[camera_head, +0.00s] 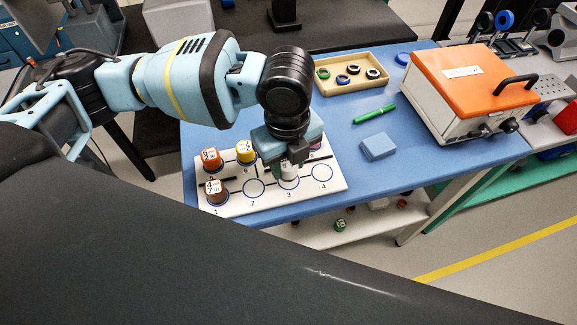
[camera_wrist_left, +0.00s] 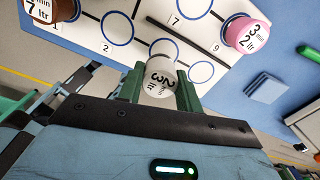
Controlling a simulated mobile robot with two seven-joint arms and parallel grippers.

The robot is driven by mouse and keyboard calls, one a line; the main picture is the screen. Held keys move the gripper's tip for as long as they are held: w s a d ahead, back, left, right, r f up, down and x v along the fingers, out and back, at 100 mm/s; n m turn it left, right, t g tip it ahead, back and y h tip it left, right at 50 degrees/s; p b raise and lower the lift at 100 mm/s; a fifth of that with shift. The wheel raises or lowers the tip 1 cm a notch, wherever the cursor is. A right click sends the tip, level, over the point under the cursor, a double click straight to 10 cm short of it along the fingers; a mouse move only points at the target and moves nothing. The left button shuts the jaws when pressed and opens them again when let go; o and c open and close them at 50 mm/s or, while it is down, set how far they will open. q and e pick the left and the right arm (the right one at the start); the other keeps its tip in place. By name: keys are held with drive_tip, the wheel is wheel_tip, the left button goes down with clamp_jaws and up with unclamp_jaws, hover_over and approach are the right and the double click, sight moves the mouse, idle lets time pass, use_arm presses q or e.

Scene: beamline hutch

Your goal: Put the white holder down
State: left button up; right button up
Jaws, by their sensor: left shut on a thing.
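My left gripper (camera_head: 288,164) points down over the white numbered board and is shut on the white holder (camera_head: 289,172). In the left wrist view the white holder (camera_wrist_left: 160,76) sits between the green fingers (camera_wrist_left: 160,92), its label facing the camera. The holder is at the circle marked 3 on the board (camera_head: 330,184) and partly covers that circle in the wrist view. I cannot tell whether its base touches the board. The circles marked 2 and 4 are empty. My right gripper is not in view.
A brown holder (camera_head: 215,191) stands at circle 1. Behind are an orange-red holder (camera_head: 211,158), a yellow holder (camera_head: 245,151) and a pink holder (camera_wrist_left: 247,34). A blue block (camera_head: 378,146), green marker (camera_head: 374,114), wooden tray (camera_head: 339,88) and orange-lidded box (camera_head: 440,105) lie right and behind.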

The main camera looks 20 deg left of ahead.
sight(289, 170)
use_arm(q)
drive_tip(key=shift+w, duration=0.35)
wheel_tip(289, 170, down, 3)
drive_tip(key=shift+f, duration=0.2)
drive_tip(key=shift+a, duration=0.1)
drive_tip(key=shift+f, duration=0.2)
drive_tip(key=o, duration=1)
wheel_tip(289, 170, up, 12)
drive_tip(key=shift+r+p, duration=0.15)
drive_tip(key=shift+p, duration=0.4)
